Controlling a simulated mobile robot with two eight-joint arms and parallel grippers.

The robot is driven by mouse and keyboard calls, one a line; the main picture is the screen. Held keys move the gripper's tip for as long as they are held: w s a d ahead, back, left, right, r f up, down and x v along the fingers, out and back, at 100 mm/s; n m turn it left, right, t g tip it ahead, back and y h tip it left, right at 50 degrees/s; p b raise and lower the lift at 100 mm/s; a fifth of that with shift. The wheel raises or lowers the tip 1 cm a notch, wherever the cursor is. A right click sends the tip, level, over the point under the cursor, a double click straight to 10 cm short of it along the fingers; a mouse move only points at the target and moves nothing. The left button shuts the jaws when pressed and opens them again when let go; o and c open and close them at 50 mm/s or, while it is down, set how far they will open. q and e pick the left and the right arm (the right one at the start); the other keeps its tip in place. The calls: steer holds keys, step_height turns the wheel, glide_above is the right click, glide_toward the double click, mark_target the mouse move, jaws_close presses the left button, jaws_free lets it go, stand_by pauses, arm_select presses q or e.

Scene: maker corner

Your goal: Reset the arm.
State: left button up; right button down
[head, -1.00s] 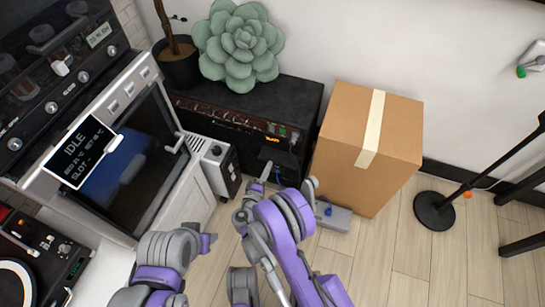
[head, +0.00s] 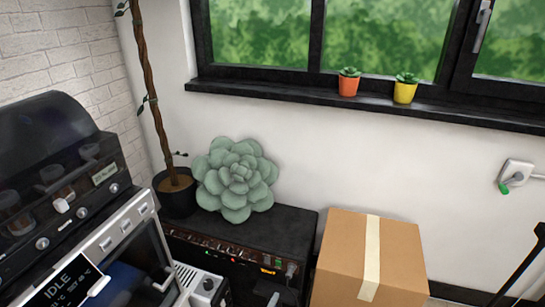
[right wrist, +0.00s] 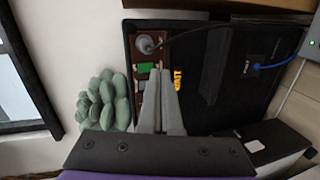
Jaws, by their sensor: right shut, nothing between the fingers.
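My right gripper (right wrist: 161,76) shows in the right wrist view. Its two grey fingers are together with nothing between them. They point at the control strip of the black amplifier (right wrist: 205,70), which has a grey plug and a cable on it. In the head view the amplifier (head: 290,225) stands against the wall. At most a small grey tip shows there at the bottom edge, too small to tell. My left gripper is in neither view now.
A green succulent cushion (head: 237,180) and a potted plant (head: 177,198) are by the amplifier. A cardboard box (head: 340,255) stands right of it. An oven-like machine (head: 120,240) reading IDLE is at the left. Small pots (head: 404,93) line the window sill.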

steer(key=s+d+r+m+g, duration=0.35)
steer(key=d+r, duration=0.25)
steer(key=d, duration=0.2)
steer(key=s+d+r+m+g, duration=0.3)
steer(key=s+d+r, duration=0.2)
steer(key=d+r, duration=0.25)
steer(key=s+d+r+m+g+y, duration=0.1)
steer(key=s+r+m+g+y, duration=0.15)
steer(key=s, duration=0.95)
steer(key=s+d+r+m+g+y, duration=0.1)
steer(key=s+m+y, duration=0.25)
steer(key=s, duration=0.75)
arm_select(q)
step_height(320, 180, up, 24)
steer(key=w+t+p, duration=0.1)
steer(key=p, duration=2)
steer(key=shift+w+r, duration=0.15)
arm_select(e)
step_height(320, 180, up, 24)
steer(key=w+t, duration=0.1)
steer(key=shift+w, duration=0.4)
steer(key=shift+f, duration=0.1)
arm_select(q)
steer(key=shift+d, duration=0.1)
arm_select(e)
steer(key=shift+s+d, duration=0.1)
